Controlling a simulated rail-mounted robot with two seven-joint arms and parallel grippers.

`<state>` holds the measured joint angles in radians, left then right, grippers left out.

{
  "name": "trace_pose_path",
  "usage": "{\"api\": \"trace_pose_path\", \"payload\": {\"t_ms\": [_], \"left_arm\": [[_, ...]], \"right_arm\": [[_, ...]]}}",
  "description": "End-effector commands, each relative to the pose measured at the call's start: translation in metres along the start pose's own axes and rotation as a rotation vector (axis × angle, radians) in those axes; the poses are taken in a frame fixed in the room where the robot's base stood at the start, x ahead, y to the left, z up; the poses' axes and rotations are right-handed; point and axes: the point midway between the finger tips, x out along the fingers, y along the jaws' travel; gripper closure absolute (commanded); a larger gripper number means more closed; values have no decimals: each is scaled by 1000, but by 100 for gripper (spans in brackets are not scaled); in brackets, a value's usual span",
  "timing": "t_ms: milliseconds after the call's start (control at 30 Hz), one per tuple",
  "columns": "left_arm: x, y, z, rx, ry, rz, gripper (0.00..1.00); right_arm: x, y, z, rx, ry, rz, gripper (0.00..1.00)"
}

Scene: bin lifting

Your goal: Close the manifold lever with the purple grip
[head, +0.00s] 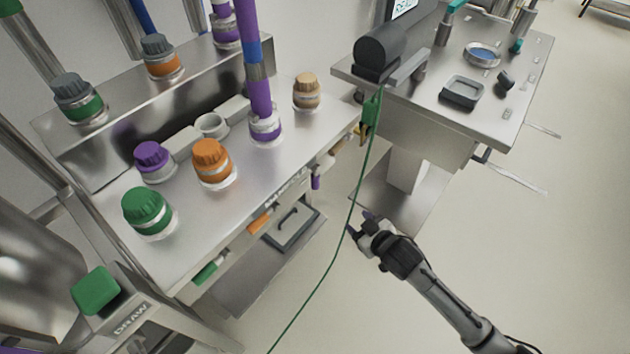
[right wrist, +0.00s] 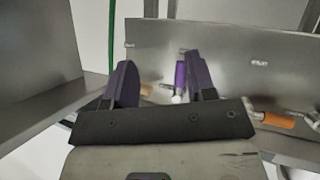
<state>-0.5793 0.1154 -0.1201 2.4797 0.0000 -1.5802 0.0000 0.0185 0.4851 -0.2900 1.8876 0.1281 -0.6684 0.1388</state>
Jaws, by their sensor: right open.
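The lever with the purple grip (head: 316,182) hangs on the front of the steel manifold bench, below its top edge. In the right wrist view the purple grip (right wrist: 180,75) stands roughly upright, seen between my two dark fingers and beyond them. My right gripper (head: 361,223) is open and empty, in front of the bench and to the right of the lever, apart from it. It also shows in the right wrist view (right wrist: 163,85), fingers spread. My left gripper is in neither view.
Levers with orange (head: 260,222), green (head: 206,272) and tan (right wrist: 146,90) grips share the front. A green hose (head: 345,225) hangs close to my right gripper. A second steel table (head: 500,110) stands to the right. Open floor lies right of my arm.

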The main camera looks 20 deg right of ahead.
Motion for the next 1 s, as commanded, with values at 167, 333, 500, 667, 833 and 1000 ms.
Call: {"api": "trace_pose_path", "payload": {"t_ms": [167,333,500,667,833,1000], "left_arm": [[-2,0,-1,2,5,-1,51],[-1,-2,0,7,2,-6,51],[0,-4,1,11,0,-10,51],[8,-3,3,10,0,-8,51],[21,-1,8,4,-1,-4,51],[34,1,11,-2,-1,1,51]], "right_arm": [[4,-4,-24,96,237,-51,49],[-5,-7,-51,154,410,-93,49],[-8,-8,-62,188,482,-115,49],[6,-9,-68,201,483,-118,49],[33,-12,-81,202,483,-118,49],[61,-14,-96,201,481,-117,49]]}}
